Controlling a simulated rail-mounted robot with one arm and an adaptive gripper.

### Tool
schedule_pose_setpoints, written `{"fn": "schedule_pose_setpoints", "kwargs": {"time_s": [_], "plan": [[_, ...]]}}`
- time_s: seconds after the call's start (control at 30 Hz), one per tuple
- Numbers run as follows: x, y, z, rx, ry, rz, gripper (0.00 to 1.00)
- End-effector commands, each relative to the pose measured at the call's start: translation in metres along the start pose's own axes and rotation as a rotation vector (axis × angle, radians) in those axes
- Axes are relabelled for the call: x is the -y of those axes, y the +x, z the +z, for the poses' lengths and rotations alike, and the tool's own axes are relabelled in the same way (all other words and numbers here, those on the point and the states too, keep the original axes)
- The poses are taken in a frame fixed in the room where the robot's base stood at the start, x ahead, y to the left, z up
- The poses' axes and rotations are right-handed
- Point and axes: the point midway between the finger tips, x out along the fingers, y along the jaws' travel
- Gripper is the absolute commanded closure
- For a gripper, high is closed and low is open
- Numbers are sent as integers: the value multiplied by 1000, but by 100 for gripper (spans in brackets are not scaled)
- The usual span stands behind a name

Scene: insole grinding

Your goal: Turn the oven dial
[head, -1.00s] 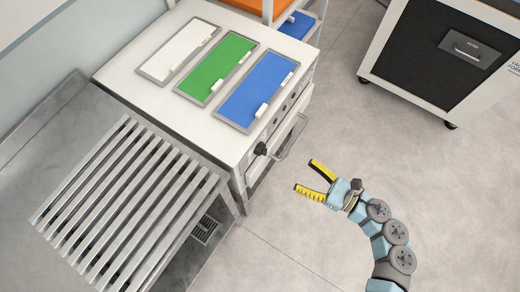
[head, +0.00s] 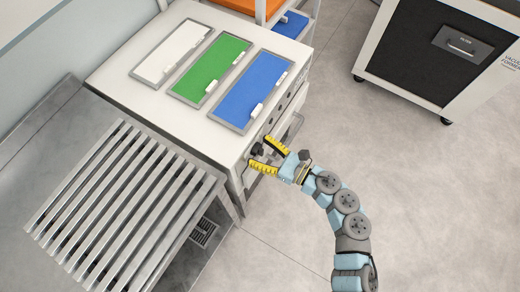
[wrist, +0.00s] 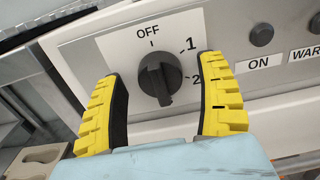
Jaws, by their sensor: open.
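The oven dial (wrist: 160,78) is a black round knob on the oven's front panel, on a white plate marked OFF, 1 and 2. In the wrist view its bar stands nearly upright, leaning slightly. My gripper (wrist: 162,95) is open, with one yellow finger on each side of the dial and a gap to it on both sides. In the head view my gripper (head: 270,156) reaches the front of the oven (head: 208,133), and the dial (head: 257,149) shows between its fingers, partly hidden.
White, green and blue panels lie on the oven top. The oven handle (head: 292,128) is just beyond my gripper. In the wrist view black buttons (wrist: 262,34) sit right of the dial. A slatted metal rack (head: 125,205) stands at left; open floor lies at right.

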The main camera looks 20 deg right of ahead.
Motion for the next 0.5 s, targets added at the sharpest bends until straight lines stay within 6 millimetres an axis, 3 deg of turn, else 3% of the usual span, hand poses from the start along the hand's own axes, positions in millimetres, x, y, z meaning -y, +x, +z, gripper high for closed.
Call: {"fn": "schedule_pose_setpoints", "kwargs": {"time_s": [0.27, 0.3, 0.5], "plan": [[0, 2, 0, 0, 1, 0, 27], [0, 2, 0, 0, 1, 0, 31], [0, 1, 0, 0, 1, 0, 88]]}}
